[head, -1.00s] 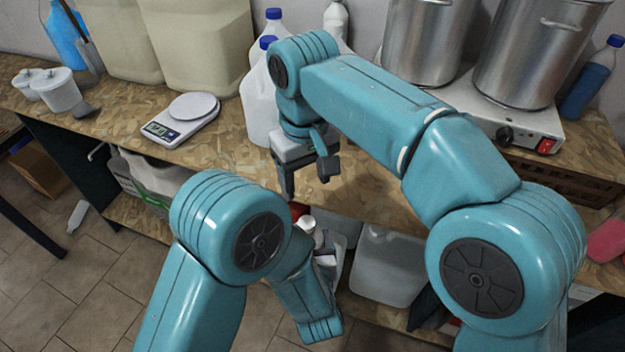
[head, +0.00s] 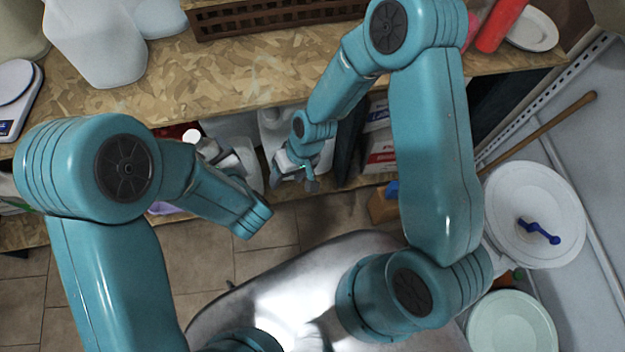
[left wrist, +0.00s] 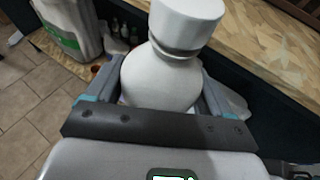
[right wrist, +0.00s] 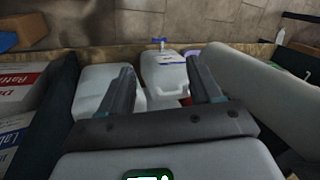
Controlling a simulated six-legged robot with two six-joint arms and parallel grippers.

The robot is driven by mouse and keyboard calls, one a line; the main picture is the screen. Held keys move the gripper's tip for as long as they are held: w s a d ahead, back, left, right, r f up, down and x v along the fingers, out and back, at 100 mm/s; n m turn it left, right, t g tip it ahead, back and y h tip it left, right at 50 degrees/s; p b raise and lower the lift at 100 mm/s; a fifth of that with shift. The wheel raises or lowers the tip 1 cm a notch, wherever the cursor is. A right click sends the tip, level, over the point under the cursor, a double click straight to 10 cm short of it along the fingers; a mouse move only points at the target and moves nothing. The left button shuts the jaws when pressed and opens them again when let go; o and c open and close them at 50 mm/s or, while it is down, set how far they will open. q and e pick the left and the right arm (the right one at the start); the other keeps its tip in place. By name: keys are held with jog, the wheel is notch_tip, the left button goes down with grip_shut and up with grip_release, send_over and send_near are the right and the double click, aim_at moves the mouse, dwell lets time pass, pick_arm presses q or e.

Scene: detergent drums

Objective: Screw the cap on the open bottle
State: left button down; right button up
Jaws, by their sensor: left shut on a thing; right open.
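My left gripper (left wrist: 155,105) is shut on a white round-shouldered bottle (left wrist: 158,78). A wide white cap (left wrist: 187,22) sits on the bottle's neck in the left wrist view; whether it is tight cannot be told. In the head view the white cap (head: 193,136) shows below the worktop edge, beside my left forearm, which hides most of the bottle. My right gripper (head: 296,184) is open and points down in front of the lower shelf. In the right wrist view its fingers (right wrist: 158,85) are apart and empty, with whitish jugs beyond them. I see no separate loose cap.
The worktop (head: 270,70) has clear room in the middle. A white jug (head: 98,42) and a scale (head: 16,95) stand at its left. In the right wrist view a jug with a blue fitting (right wrist: 165,75) stands between boxes and containers. A white drum (head: 530,215) stands right.

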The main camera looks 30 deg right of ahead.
jog(key=s+d+f+m, duration=0.1)
jog(key=s+f, duration=0.4)
jog(key=s, duration=0.6)
jog(key=shift+d+m, duration=0.35)
jog(key=shift+m, duration=0.15)
